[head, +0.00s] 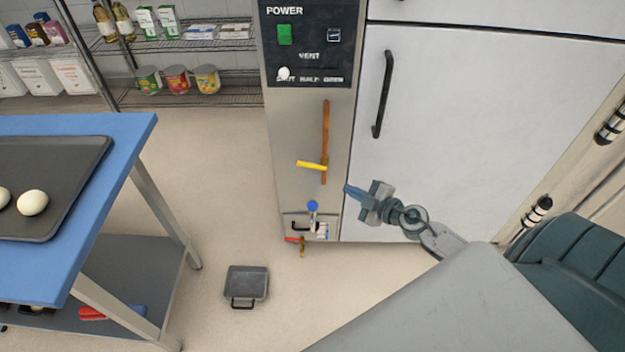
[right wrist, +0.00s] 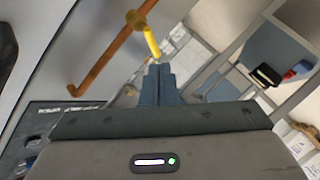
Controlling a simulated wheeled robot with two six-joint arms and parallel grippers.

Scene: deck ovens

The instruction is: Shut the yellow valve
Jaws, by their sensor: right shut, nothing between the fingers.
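The yellow valve handle (head: 312,164) sits on a vertical copper pipe (head: 326,130) on the front of the oven's narrow side panel. In the head view the handle lies crosswise to the pipe, pointing left. My right gripper (head: 349,190) is shut and empty, just right of and below the handle. In the right wrist view the shut fingertips (right wrist: 160,70) are close to the tip of the yellow handle (right wrist: 146,32); I cannot tell if they touch. My left gripper is not in view.
Below are a blue knob (head: 313,206) and a red handle (head: 294,240). A large oven door (head: 460,120) with a black handle (head: 383,95) is to the right. A blue table (head: 130,150) stands left, and a grey box (head: 246,284) lies on the open floor.

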